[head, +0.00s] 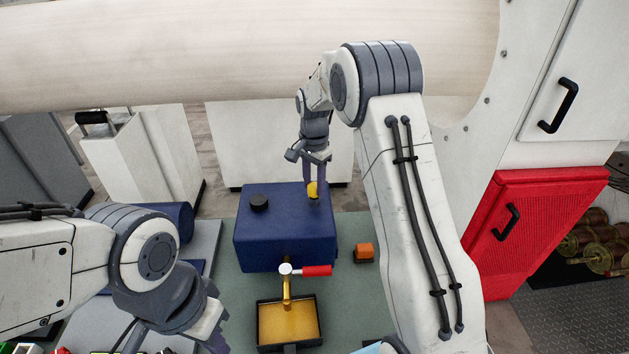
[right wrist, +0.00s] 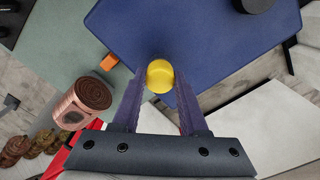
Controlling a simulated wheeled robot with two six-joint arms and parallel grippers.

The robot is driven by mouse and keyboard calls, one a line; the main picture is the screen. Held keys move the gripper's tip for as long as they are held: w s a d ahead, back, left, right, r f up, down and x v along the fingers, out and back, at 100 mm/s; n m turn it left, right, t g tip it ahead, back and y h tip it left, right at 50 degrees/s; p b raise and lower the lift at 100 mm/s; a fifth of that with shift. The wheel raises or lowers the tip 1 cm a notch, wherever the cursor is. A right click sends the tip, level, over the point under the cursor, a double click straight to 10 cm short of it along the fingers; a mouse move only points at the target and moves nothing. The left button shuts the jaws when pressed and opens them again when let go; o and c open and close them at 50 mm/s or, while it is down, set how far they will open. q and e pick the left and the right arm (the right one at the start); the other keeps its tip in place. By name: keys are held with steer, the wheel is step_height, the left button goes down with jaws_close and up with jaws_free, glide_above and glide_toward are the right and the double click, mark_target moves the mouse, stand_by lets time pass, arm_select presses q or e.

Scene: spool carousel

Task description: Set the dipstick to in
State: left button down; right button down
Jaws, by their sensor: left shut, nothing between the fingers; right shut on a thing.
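The dipstick shows as a yellow knob (head: 313,189) at the right part of the top of a blue tank (head: 262,225). In the right wrist view the yellow knob (right wrist: 160,76) is between my right fingertips, over the blue tank top (right wrist: 205,40). My right gripper (head: 315,180) reaches down from above and is shut on the knob. My left gripper (head: 212,335) is at the lower left, away from the tank, shut and empty.
A black cap (head: 259,202) is on the tank's top left. A tap with a red handle (head: 316,271) is at the tank's front, above a tray of amber liquid (head: 262,322). An orange block (head: 363,253) lies right of the tank. A red cabinet (head: 530,225) stands further right.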

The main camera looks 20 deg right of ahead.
mark_target(314, 185)
steer(key=shift+c, duration=2.1)
jaws_free()
steer(key=shift+f, duration=0.2)
steer(key=shift+r, duration=0.1)
steer(key=shift+r, duration=0.2)
step_height(314, 185, up, 10)
steer(key=b, duration=0.3)
